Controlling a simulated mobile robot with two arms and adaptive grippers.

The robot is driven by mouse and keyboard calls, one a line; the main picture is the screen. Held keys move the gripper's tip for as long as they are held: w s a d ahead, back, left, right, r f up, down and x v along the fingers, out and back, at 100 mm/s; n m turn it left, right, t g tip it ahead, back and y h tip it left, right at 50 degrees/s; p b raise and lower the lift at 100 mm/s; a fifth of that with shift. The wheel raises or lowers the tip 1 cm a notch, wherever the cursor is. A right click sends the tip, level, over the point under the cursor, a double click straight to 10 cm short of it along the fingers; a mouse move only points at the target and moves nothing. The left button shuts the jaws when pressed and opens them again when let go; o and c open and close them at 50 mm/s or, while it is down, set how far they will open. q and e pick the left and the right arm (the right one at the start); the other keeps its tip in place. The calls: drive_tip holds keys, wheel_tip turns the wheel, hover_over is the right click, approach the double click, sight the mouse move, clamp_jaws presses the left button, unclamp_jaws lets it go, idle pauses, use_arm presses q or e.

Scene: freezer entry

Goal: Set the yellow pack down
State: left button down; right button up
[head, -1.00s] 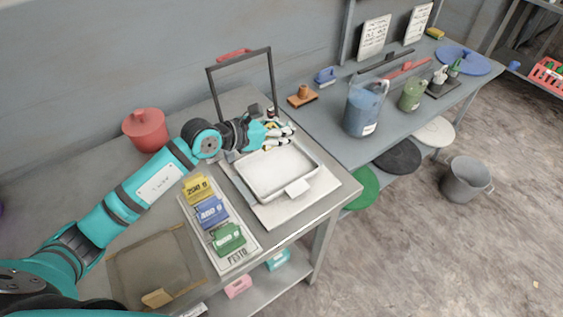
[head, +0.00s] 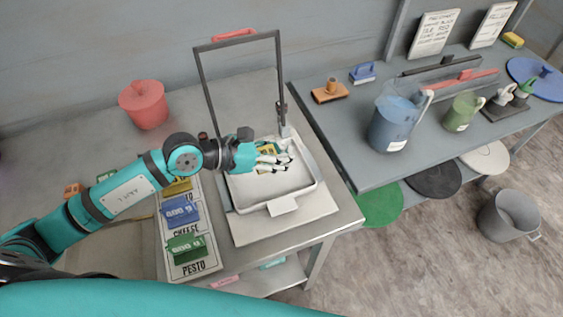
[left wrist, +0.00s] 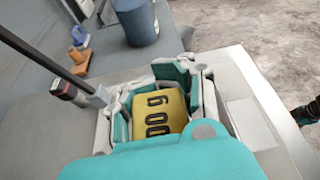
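My left gripper (head: 272,158) is over the white tray (head: 293,202) of the scale-like stand. Its fingers lie on both sides of a yellow pack (head: 267,149). In the left wrist view the yellow pack (left wrist: 160,113) shows black "00 g" print and sits between the fingers of the left gripper (left wrist: 158,95), which look closed on it. Whether the pack's underside touches the tray is hidden. Another yellow pack (head: 178,186) lies at the top of the label card, partly behind my arm. My right gripper does not show clearly in any view.
A blue pack (head: 180,210) and a green pack (head: 187,247) lie on the label card (head: 197,268). A dark upright frame (head: 204,85) stands behind the tray. The side bench holds a blue jug (head: 390,128).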

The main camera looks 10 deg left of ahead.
use_arm(q)
drive_tip(key=shift+f, duration=0.4)
drive_tip(key=f, duration=0.3)
drive_tip(key=shift+w+d+f, duration=0.15)
drive_tip(key=shift+w+f, duration=0.05)
drive_tip(key=shift+f, duration=0.35)
drive_tip(key=c, duration=1.9)
unclamp_jaws()
drive_tip(key=shift+o, duration=1.3)
drive_tip(key=o, duration=0.6)
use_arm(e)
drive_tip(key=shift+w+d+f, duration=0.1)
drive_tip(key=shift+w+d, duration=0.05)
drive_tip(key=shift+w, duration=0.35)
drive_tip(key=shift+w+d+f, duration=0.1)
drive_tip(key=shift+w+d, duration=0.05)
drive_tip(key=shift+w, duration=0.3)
use_arm(q)
drive_tip(key=shift+r, duration=0.1)
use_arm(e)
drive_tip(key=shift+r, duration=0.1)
